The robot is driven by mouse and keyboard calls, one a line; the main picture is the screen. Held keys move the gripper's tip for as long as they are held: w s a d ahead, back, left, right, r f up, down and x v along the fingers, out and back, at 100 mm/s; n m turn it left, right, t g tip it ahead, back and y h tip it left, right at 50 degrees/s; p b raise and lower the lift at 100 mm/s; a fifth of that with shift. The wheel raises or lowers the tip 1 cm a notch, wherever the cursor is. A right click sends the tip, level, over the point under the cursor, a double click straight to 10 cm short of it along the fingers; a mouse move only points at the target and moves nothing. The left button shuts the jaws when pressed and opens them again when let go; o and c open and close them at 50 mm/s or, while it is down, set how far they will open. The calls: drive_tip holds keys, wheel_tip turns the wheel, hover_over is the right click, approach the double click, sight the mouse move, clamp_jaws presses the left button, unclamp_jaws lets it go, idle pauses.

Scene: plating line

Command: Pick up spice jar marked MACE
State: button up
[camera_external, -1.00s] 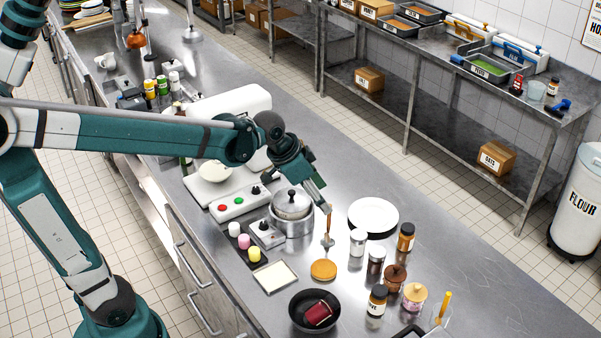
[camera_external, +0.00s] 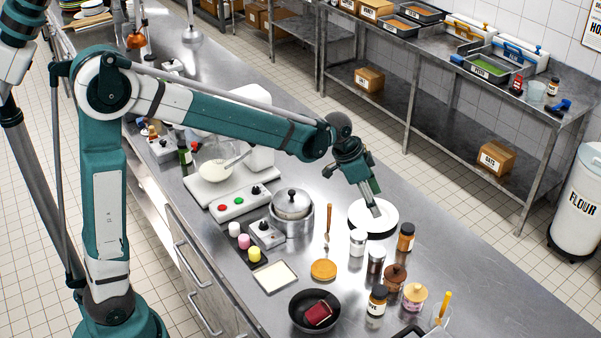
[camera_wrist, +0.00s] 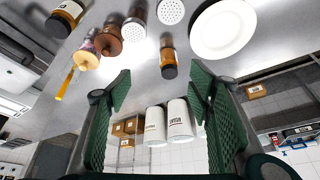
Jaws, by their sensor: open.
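Two brown spice jars with dark lids stand on the steel counter. One jar (camera_external: 405,240) is right of the white plate; the other jar (camera_external: 376,303) is nearer the front, beside the pan. I cannot read MACE on either label. My gripper (camera_external: 374,210) is above the plate, open and empty, apart from both jars. In the wrist view, the plate-side jar (camera_wrist: 168,55) appears beyond the gap between my open fingers (camera_wrist: 163,95), and the front jar (camera_wrist: 65,18) is at the top left.
Close by are a white plate (camera_external: 361,212), two shakers (camera_external: 357,243) (camera_external: 376,262), a brown wooden pot (camera_external: 395,279), a pink-patterned jar (camera_external: 414,297) and a black pan (camera_external: 297,312). A lidded steel pot (camera_external: 291,220) stands left.

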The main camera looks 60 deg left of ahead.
sight(412, 240)
drive_tip(key=w+d+f+m, duration=0.1)
drive_tip(key=w+f, duration=0.3)
drive_tip(key=w+d+f, duration=0.1)
drive_tip(key=w+f, duration=0.4)
drive_tip(key=w+d+f+m+h, duration=0.1)
drive_tip(key=w+d+f, duration=0.1)
drive_tip(key=w+f, duration=0.2)
drive_tip(key=shift+w+f+m+g, duration=0.15)
drive_tip(key=shift+f+m+g, duration=0.2)
drive_tip(key=shift+f, duration=0.25)
drive_tip(key=shift+w+d+f+g, duration=0.15)
drive_tip(key=shift+w+f+g, duration=0.1)
drive_tip(key=shift+f, duration=0.1)
drive_tip(key=shift+f, duration=0.1)
drive_tip(key=shift+x, duration=1.2)
drive_tip(key=shift+f, duration=0.1)
drive_tip(key=shift+x, duration=2.5)
drive_tip(key=c, duration=1.1)
